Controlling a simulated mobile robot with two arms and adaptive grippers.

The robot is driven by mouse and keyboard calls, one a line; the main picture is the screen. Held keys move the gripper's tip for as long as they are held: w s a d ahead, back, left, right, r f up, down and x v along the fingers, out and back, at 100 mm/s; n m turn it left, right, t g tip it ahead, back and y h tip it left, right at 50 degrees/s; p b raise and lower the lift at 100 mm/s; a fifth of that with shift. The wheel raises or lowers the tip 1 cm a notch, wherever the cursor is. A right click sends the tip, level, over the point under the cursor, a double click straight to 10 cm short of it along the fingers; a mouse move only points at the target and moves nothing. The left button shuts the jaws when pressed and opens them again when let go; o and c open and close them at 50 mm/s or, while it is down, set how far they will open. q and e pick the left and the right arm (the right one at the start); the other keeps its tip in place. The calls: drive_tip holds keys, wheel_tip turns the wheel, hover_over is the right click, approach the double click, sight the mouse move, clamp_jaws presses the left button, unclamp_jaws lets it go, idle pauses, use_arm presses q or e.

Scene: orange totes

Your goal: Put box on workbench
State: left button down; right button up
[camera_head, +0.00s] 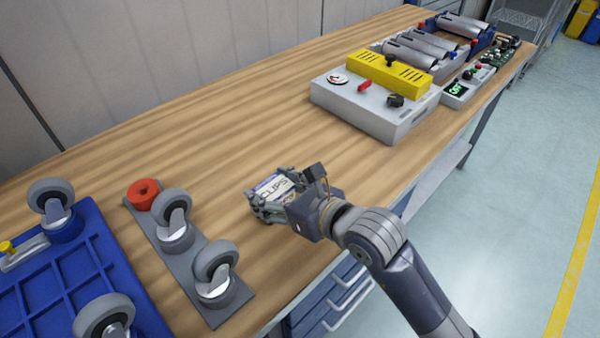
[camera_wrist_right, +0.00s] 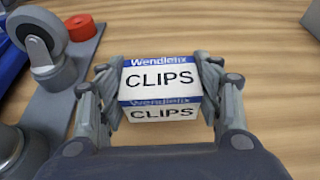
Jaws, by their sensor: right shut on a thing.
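A small white and blue box (camera_head: 273,186) marked CLIPS is between the fingers of my right gripper (camera_head: 268,196), over the wooden workbench (camera_head: 230,118). In the right wrist view the box (camera_wrist_right: 160,82) sits upright, with a finger pressed on each of its two sides. My right gripper (camera_wrist_right: 160,90) is shut on it. The box is at or just above the bench top; I cannot tell whether it touches. My left gripper is not in view.
A grey plate (camera_head: 180,262) with casters and a red ring lies left of the box, beside a blue tray (camera_head: 85,262) with more casters. A grey and yellow device (camera_head: 375,98) stands at the back right. The bench between is clear.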

drive_tip(key=w+d, duration=0.1)
drive_tip(key=w, duration=0.3)
drive_tip(key=w+d+p, duration=0.1)
drive_tip(key=w+d, duration=0.1)
drive_tip(key=w, duration=0.1)
drive_tip(key=w+d+f, duration=0.1)
drive_tip(key=w+d, duration=0.1)
drive_tip(key=w, duration=0.2)
drive_tip(key=shift+w, duration=0.3)
drive_tip(key=shift+f+p, duration=0.35)
drive_tip(key=shift+f, duration=1.35)
drive_tip(key=o, duration=1.3)
drive_tip(key=shift+f, duration=0.15)
